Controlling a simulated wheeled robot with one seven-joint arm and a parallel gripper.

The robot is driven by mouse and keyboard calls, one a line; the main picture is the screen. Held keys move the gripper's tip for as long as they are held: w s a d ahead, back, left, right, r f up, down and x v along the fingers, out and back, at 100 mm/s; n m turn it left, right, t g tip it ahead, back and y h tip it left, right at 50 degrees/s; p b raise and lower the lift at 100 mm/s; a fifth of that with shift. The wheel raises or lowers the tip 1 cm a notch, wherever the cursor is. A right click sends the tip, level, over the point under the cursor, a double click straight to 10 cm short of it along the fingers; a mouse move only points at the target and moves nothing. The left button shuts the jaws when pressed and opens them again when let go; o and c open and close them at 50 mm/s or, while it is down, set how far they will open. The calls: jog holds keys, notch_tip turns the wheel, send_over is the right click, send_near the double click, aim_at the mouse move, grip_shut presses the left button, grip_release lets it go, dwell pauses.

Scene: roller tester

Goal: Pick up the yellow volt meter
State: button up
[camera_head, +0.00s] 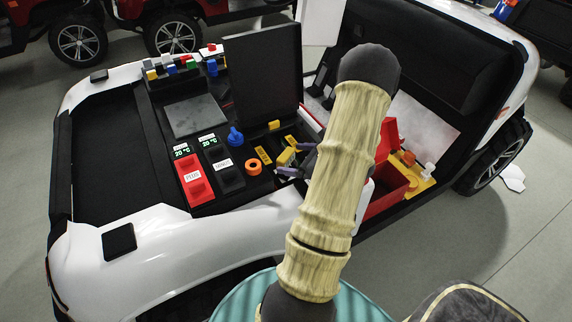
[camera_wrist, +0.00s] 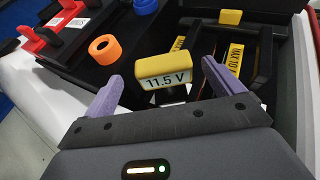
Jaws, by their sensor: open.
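The yellow volt meter (camera_wrist: 166,70) shows in the wrist view with its label "11.5 V" facing the camera. It lies just beyond my gripper (camera_wrist: 160,82), roughly between the two purple fingers. The fingers are open and apart, with nothing held; whether either finger touches the meter I cannot tell. In the head view the volt meter (camera_head: 286,156) is a small yellow shape beside the purple fingertips. My arm hides much of the area to its right, including most of the gripper.
An orange ring (camera_wrist: 103,47) lies left of the meter, near red and black clamps (camera_wrist: 58,28). A black frame with a yellow label (camera_wrist: 230,52) stands to the right. In the head view an open red box (camera_head: 388,190) stands right of my arm.

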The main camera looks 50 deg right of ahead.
aim_at(290, 156)
jog(key=x, duration=0.4)
jog(key=shift+d, duration=0.2)
jog(key=shift+c, duration=0.4)
jog(key=shift+r, duration=0.1)
jog(key=c, duration=1.3)
jog(key=shift+r, duration=5)
